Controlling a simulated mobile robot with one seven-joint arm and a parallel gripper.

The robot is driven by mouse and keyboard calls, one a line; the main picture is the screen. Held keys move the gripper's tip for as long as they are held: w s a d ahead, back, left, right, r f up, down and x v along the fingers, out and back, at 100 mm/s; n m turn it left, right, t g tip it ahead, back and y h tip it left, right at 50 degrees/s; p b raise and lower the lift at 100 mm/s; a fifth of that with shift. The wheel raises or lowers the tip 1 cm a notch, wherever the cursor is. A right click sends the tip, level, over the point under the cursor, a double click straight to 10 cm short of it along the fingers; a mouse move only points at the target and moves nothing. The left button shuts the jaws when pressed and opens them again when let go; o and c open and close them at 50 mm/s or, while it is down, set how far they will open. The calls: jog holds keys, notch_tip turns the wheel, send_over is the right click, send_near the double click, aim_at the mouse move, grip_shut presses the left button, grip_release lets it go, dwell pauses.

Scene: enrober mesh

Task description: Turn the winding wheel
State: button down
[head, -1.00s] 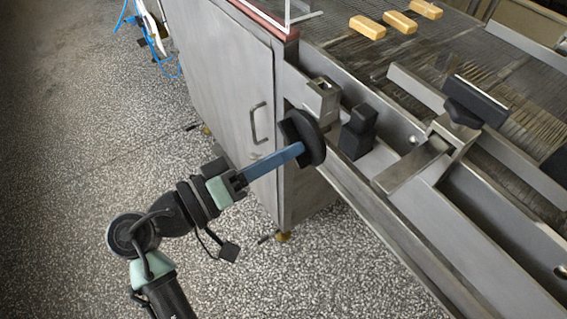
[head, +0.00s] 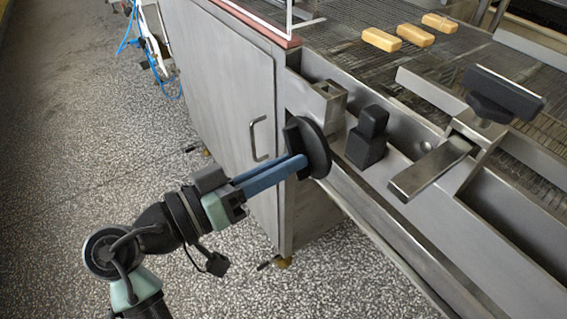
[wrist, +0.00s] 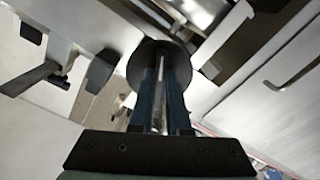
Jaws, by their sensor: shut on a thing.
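The winding wheel (head: 318,150) is a black disc with a black grip block on its face, on the near side of the steel machine. In the wrist view the wheel (wrist: 150,50) is straight ahead of the fingers. My gripper (head: 299,164) has two long blue fingers that reach the wheel from the lower left. They are shut on the grip block at the wheel's face, with a narrow gap between them. In the wrist view my gripper (wrist: 160,82) covers part of the wheel, and the exact contact is hidden.
A steel cabinet door with a handle (head: 256,138) is left of the wheel. A black block (head: 367,138) and a lever with a black knob (head: 500,95) are to the right. Yellow bars (head: 382,40) lie on the mesh belt (head: 460,60).

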jog(key=c, duration=0.9)
grip_release()
jog(key=p+v, duration=0.1)
jog(key=v, duration=1.2)
jog(key=shift+p, duration=0.4)
